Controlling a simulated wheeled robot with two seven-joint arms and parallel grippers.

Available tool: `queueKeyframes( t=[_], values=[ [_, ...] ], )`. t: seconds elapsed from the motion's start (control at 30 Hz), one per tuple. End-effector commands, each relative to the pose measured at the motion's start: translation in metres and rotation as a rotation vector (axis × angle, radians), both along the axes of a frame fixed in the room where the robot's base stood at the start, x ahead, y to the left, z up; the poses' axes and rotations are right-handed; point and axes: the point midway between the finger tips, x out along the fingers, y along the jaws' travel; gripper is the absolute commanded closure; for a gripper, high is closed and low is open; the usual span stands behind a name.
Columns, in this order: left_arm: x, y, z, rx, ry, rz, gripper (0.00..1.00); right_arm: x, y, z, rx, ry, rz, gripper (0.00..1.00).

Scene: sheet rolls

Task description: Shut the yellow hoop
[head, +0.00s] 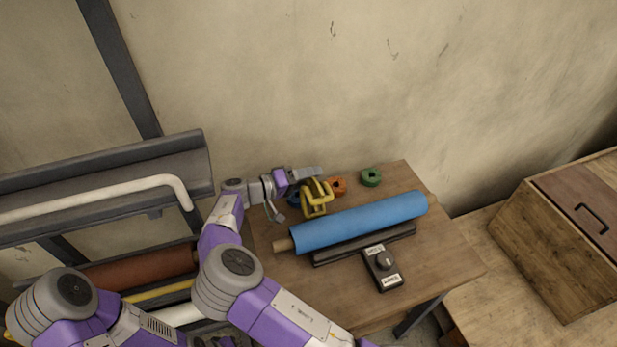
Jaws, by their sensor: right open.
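The yellow hoop (316,198) is a small, thick, angular yellow frame on the wooden table, behind the left part of the blue roll. I cannot tell from this view whether it is open or shut. My right gripper (294,191) is open, just left of the hoop, with one finger reaching behind its top and the other at its left. I see nothing held between the fingers, and cannot tell whether they touch the hoop. My left arm shows at the lower left, but its gripper is not in view.
A blue sheet roll (360,221) lies across the table (440,262) along a dark bar. A black control box (383,268) sits in front. Orange (338,186) and green (371,177) rings stand behind. A rack (100,180) holding rolls is at left; a wooden cabinet (560,250) is at right.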

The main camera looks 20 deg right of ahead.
Motion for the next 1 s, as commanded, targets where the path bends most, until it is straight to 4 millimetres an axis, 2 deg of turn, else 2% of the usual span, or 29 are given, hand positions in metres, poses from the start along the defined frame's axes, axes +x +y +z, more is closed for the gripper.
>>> queueKeyframes(
  t=[0.17, 0.4, 0.6, 1.0],
  values=[
    [0.000, 0.000, 0.002, 0.000, 0.000, 0.000, 1.00, 0.001, 0.010, 0.002, 0.001, 0.000, 0.003, 0.40],
    [0.000, 0.000, 0.008, 0.000, 0.000, 0.000, 1.00, -0.001, 0.050, 0.007, 0.000, -0.002, 0.004, 0.40],
    [0.000, 0.000, 0.010, 0.000, 0.000, 0.000, 1.00, -0.002, 0.072, 0.010, 0.000, 0.000, 0.002, 0.40],
    [0.000, 0.000, 0.010, 0.000, 0.000, 0.000, 1.00, -0.003, 0.075, 0.008, 0.006, 0.007, 0.003, 0.40]
  ],
)
